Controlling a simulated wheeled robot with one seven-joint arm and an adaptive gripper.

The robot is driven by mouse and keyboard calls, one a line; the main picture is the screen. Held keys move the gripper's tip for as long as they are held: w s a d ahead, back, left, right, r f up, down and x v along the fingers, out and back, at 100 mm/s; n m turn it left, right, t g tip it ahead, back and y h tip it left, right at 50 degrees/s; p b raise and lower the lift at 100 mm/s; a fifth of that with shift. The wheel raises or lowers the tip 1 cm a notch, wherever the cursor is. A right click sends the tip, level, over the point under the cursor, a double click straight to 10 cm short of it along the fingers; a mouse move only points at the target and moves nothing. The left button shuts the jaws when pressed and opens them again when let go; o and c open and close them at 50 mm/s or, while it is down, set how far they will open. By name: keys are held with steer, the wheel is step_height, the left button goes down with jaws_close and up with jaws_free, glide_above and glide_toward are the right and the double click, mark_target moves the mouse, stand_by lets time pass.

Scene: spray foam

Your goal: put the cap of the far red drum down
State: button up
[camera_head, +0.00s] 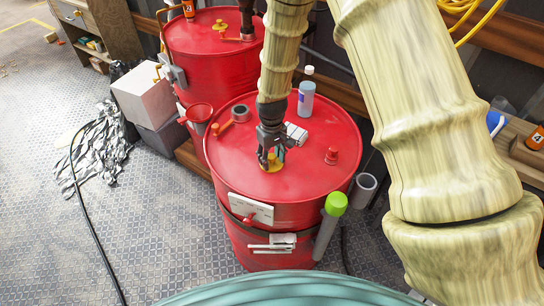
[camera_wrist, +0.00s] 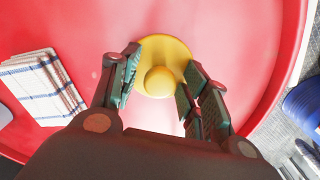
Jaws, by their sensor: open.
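A yellow round cap with a knob (camera_wrist: 158,80) is on the red top of the near drum (camera_head: 235,180); it also shows in the head view (camera_head: 269,167). I cannot tell whether it lies loose or sits in an opening. My gripper (camera_head: 272,158) points down over it. In the wrist view, my gripper's fingers (camera_wrist: 160,84) are open, one on each side of the knob, with gaps visible. The far red drum (camera_head: 208,48) stands behind, a dark fitting (camera_head: 246,28) on its top. A red cap (camera_head: 331,155) is on the near drum, to the right.
Boxes (camera_head: 146,97) and foil (camera_head: 95,150) are at left.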

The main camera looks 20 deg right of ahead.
mark_target(272, 156)
step_height(272, 156, up, 12)
steer(key=b, duration=0.4)
stand_by(0.5)
steer(key=shift+r, duration=0.1)
